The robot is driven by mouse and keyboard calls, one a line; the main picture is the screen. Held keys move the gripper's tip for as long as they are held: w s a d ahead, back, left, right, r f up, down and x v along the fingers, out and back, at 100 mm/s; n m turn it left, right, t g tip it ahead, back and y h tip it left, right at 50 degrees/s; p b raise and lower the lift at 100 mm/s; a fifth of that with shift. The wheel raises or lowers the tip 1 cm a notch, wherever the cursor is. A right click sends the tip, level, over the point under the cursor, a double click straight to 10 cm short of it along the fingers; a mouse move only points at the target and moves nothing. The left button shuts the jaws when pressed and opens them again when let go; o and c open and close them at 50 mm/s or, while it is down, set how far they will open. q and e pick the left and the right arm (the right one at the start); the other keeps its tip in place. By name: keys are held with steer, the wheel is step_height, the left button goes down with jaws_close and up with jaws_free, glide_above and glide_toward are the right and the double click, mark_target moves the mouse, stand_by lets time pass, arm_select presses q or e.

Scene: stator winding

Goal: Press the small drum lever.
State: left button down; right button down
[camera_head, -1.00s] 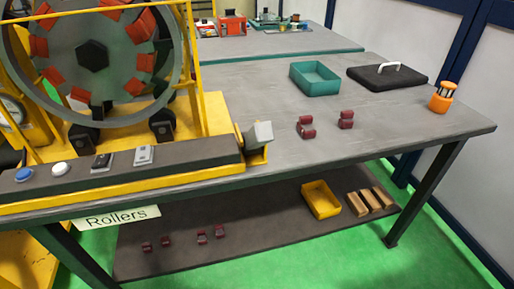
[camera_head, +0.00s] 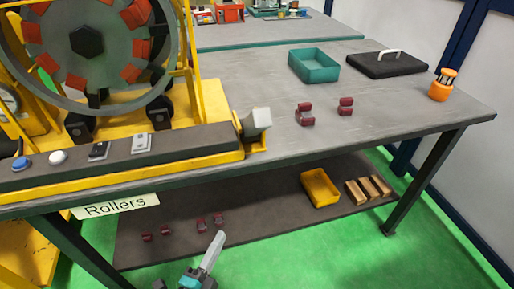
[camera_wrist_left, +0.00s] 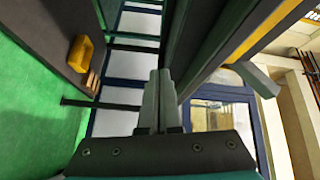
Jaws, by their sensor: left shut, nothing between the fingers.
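A stubby grey lever (camera_head: 256,121) sticks out of a yellow bracket at the right end of the dark control panel (camera_head: 190,142). It also shows at the right of the left wrist view (camera_wrist_left: 260,80), beyond the yellow edge. Two small switches, one dark (camera_head: 98,151) and one light grey (camera_head: 142,144), sit on the panel top; I cannot tell which part is the small drum lever. My left gripper (camera_head: 219,237) is shut and empty, in front of the table and lower than its top, apart from the panel. Its closed fingers (camera_wrist_left: 160,78) show in the wrist view. My right gripper is not in view.
The drum (camera_head: 85,42) stands in a yellow frame behind the panel. White (camera_head: 58,157) and blue (camera_head: 20,164) buttons are at the panel's left. The table's front edge lies above my gripper. Maroon parts, a teal tray (camera_head: 314,68) and an orange holder (camera_head: 441,88) stand to the right.

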arm_select(q)
steer(key=s+d+r+m+h, duration=0.1)
steer(key=d+r+m+h, duration=0.1)
steer(key=r+m+h, duration=0.2)
steer(key=s+d+r+m+t+h, duration=0.1)
steer(key=r+m+h, duration=0.3)
steer(key=r+m, duration=0.5)
step_height(320, 180, up, 5)
steer(key=shift+s+d+f+h, duration=0.2)
steer(key=shift+s+d+h, duration=0.2)
steer(key=shift+s+d, duration=0.25)
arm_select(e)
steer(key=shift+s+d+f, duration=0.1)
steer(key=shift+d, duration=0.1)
arm_select(q)
steer(key=shift+w+d, duration=0.15)
glide_toward(269, 128)
steer(key=x, duration=0.5)
steer(key=shift+w+d+r+p, duration=0.1)
steer(key=shift+w+d+p, duration=0.2)
steer(key=shift+p, duration=0.15)
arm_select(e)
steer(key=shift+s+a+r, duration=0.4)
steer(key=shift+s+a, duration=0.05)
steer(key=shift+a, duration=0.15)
